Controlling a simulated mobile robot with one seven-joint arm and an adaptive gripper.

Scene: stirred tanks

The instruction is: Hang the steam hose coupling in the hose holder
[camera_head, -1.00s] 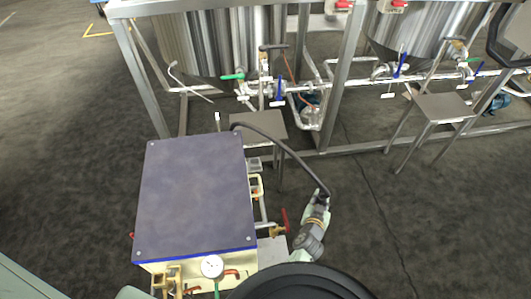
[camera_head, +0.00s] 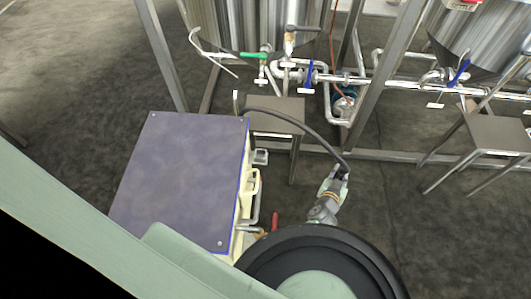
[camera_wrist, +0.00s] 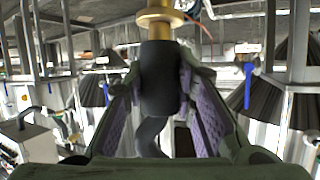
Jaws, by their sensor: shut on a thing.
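The steam hose coupling (camera_wrist: 158,20) has a brass flanged end and a black sleeve, and stands upright in the wrist view. My gripper (camera_wrist: 160,72) is shut around the black sleeve, with a purple ribbed pad on each side. In the head view my gripper (camera_head: 334,184) is over open floor, right of the purple-topped steam unit (camera_head: 180,170). The dark hose (camera_head: 303,127) arches from behind the unit to my gripper. The coupling is too small to make out in the head view. I cannot tell for certain which fitting is the hose holder.
A cream bracket (camera_head: 252,190) sticks out from the unit's right side. A small grey table (camera_head: 275,115) stands behind it, and another (camera_head: 497,133) at the right. Pipes with a green-handled valve (camera_head: 253,55) and a blue-handled valve (camera_head: 309,74) run below the tanks.

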